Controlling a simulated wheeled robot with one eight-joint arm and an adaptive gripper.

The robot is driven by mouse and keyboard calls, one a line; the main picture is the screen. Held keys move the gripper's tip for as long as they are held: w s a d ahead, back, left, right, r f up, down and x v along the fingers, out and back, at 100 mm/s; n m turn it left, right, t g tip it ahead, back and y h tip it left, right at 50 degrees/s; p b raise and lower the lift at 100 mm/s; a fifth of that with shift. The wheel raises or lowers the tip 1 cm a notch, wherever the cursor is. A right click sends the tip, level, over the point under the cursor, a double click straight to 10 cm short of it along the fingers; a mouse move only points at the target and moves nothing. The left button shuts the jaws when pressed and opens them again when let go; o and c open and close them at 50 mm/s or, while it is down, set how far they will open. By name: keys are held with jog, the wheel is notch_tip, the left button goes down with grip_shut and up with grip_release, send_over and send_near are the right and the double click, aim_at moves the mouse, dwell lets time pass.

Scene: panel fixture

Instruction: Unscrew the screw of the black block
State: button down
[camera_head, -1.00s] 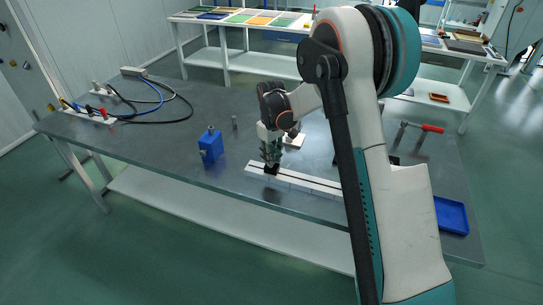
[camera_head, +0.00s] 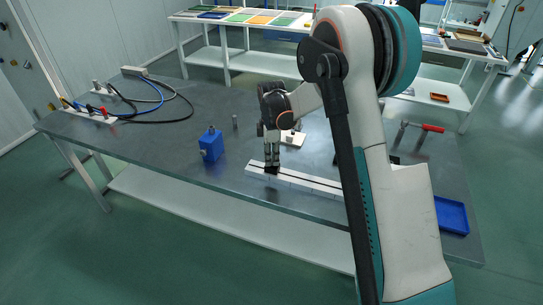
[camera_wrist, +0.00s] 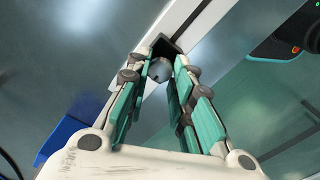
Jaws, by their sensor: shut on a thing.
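The black block (camera_head: 272,171) sits at the left end of the white rail (camera_head: 310,183) on the grey table. In the wrist view the black block (camera_wrist: 158,45) shows just beyond my fingertips, on the white rail (camera_wrist: 190,24). A round grey screw head (camera_wrist: 160,68) is between my fingertips in front of the block. My gripper (camera_wrist: 160,72) is shut on the screw, with a finger pad on each side. In the head view my gripper (camera_head: 271,160) points straight down over the block. The screw's shaft is hidden.
A blue block (camera_head: 211,146) with a knob stands left of the rail, near a small grey cylinder (camera_head: 235,122). Cables (camera_head: 150,105) lie at the far left. A red-handled tool (camera_head: 432,128) and a blue tray (camera_head: 451,215) are at right.

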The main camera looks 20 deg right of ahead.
aim_at(272, 160)
jog(key=shift+n, duration=1.5)
jog(key=c, duration=1.4)
grip_release()
jog(key=shift+r, duration=0.1)
notch_tip(272, 160, up, 12)
